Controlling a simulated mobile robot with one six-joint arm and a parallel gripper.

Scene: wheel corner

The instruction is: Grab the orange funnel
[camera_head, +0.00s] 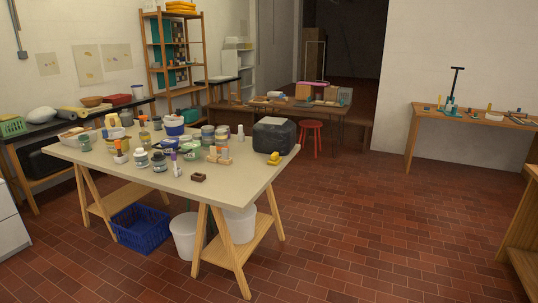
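A small orange item (118,145) stands near the front left of the large trestle table (75,154), above a whitish part. It may be the orange funnel, but it is too small for me to be sure of its shape. Several jars and small containers stand close to it, including a light jar (141,158) and a dark jar (159,161) just to its right. My gripper is not in view.
A dark box (273,136) and a yellow item (274,158) sit at the table's right end. Below are a blue crate (140,228) and white buckets (184,236). A red stool (311,126) stands behind. The brick floor (370,220) to the right is clear.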

